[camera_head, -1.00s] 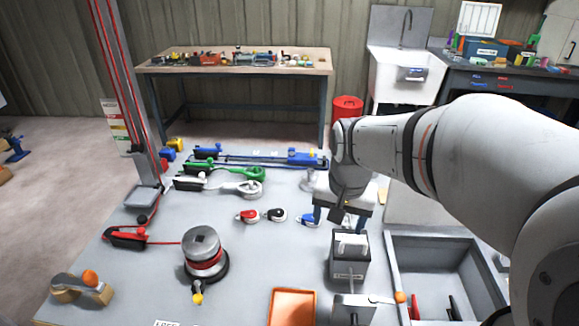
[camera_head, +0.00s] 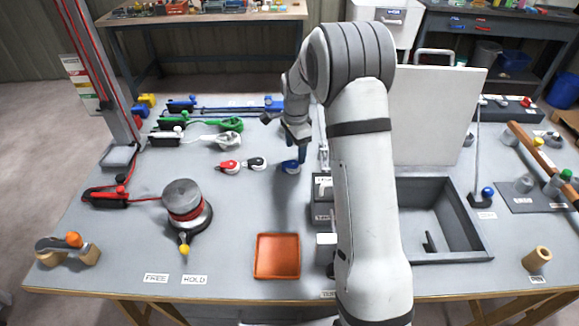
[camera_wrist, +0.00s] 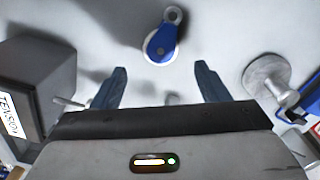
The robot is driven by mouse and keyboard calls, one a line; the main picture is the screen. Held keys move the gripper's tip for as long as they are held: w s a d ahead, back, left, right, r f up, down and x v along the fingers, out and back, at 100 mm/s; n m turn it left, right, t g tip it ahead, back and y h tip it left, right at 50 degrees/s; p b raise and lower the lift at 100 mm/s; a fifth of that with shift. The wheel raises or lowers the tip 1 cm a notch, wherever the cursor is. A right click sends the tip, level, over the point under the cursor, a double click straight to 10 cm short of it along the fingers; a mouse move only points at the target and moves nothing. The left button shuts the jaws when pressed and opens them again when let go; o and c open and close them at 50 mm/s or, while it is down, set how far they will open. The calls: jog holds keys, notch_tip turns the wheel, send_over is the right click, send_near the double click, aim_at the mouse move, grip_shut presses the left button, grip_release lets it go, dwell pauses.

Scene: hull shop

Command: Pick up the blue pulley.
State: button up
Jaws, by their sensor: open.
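The blue pulley (camera_head: 291,166) lies on the grey bench, right of a red pulley and a black pulley. In the wrist view the blue pulley (camera_wrist: 161,42) shows a blue body, a white wheel rim and a metal eye at its upper right end. My gripper (camera_head: 300,158) is over the bench close to the blue pulley. In the wrist view its two dark blue fingers (camera_wrist: 160,84) are spread wide and empty. The pulley lies beyond the fingertips, roughly centred between them, and nothing hides it there.
The red pulley (camera_head: 228,166) and black pulley (camera_head: 257,163) lie just left. A grey box labelled TENSION (camera_wrist: 38,85) stands close to the left finger in the wrist view. A round metal fitting (camera_wrist: 268,75) is at right. An orange tray (camera_head: 277,256) sits at the front.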

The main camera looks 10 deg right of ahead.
aim_at(293, 163)
jog(key=f, duration=0.3)
jog(key=f+p, duration=0.1)
jog(key=f, duration=0.1)
jog(key=shift+a+f, duration=0.25)
jog(key=shift+a, duration=0.05)
jog(key=c, duration=1.1)
